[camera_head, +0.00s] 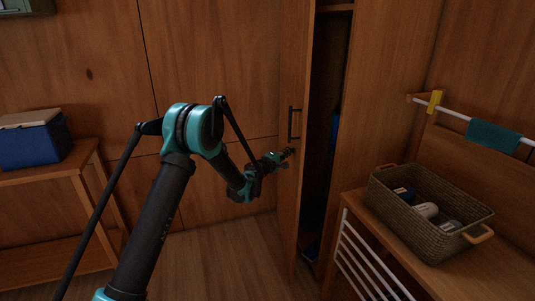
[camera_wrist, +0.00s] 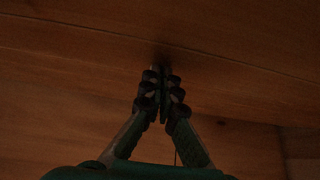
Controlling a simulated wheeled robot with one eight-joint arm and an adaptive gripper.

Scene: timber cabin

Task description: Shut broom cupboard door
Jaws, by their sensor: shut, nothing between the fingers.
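The broom cupboard door (camera_head: 299,75) is a tall brown wooden panel with a dark bar handle (camera_head: 291,123) on its outer face. It stands open, and the dark inside of the cupboard (camera_head: 326,95) shows to its right. Blue items are partly visible inside. My gripper (camera_head: 289,152) is just below the handle, close to the door's outer face. In the wrist view my gripper (camera_wrist: 161,72) has its fingers together and empty, with the tips close to a dim wooden surface. I cannot tell whether they touch it.
A woven basket (camera_head: 400,225) with several items sits on a wooden shelf unit (camera_head: 357,207) at the right, near the cupboard. A rail (camera_head: 455,114) with a teal cloth is above it. A blue box (camera_head: 33,143) rests on a left table (camera_head: 75,166). The floor (camera_head: 225,255) between is clear.

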